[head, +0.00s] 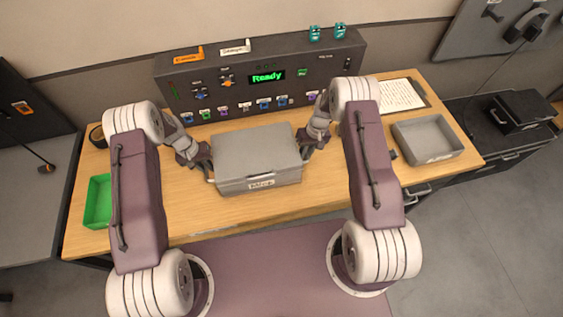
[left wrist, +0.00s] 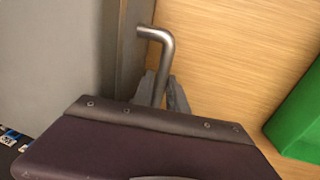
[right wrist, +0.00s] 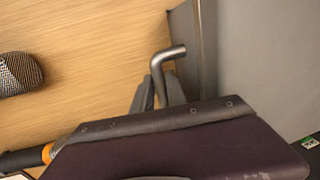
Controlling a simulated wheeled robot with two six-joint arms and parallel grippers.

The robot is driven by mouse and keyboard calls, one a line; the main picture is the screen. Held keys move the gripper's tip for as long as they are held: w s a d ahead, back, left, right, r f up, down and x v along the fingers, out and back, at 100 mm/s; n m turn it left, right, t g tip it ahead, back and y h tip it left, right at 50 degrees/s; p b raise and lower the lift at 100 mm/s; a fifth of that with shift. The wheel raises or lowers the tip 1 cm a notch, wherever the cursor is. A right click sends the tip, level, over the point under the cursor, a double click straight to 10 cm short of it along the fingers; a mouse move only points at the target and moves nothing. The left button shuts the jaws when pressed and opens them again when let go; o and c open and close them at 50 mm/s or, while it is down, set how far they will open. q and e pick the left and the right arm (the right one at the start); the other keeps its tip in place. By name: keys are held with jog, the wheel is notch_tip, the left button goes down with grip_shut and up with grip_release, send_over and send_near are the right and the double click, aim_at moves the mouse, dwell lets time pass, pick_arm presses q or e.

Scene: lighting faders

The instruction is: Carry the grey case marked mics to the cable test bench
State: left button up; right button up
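The grey case (head: 256,156) is over the middle of the wooden bench top, lid closed, with a small label on its front that is too small to read surely. I cannot tell if it rests on the wood or is slightly above it. My left gripper (head: 201,163) is at its left side, fingers closed around the bent metal handle (left wrist: 164,62). My right gripper (head: 309,147) is at its right side, fingers closed around the other handle (right wrist: 158,72). The wooden bench (head: 330,190) carries a dark console (head: 215,75) with a lit "Ready" display.
A green tray (head: 98,203) is at the bench's left end. A grey open tray (head: 428,138) and a paper sheet (head: 398,94) are on the right. A microphone (right wrist: 18,74) lies near the right gripper. A dark side surface with a black box (head: 522,108) stands further right.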

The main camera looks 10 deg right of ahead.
pick_arm(q)
jog(key=shift+o, duration=1)
jog(key=shift+r, duration=0.15)
pick_arm(e)
jog(key=shift+o, duration=1)
jog(key=shift+r, duration=0.15)
pick_arm(q)
jog(key=shift+s, duration=0.15)
pick_arm(e)
jog(key=shift+s, duration=0.15)
pick_arm(q)
jog(key=shift+r, duration=0.3)
notch_tip(320, 180, up, 11)
jog(key=a, duration=0.2)
jog(key=shift+r, duration=0.15)
pick_arm(e)
notch_tip(320, 180, up, 12)
jog(key=d, duration=0.2)
pick_arm(q)
jog(key=shift+s, duration=0.1)
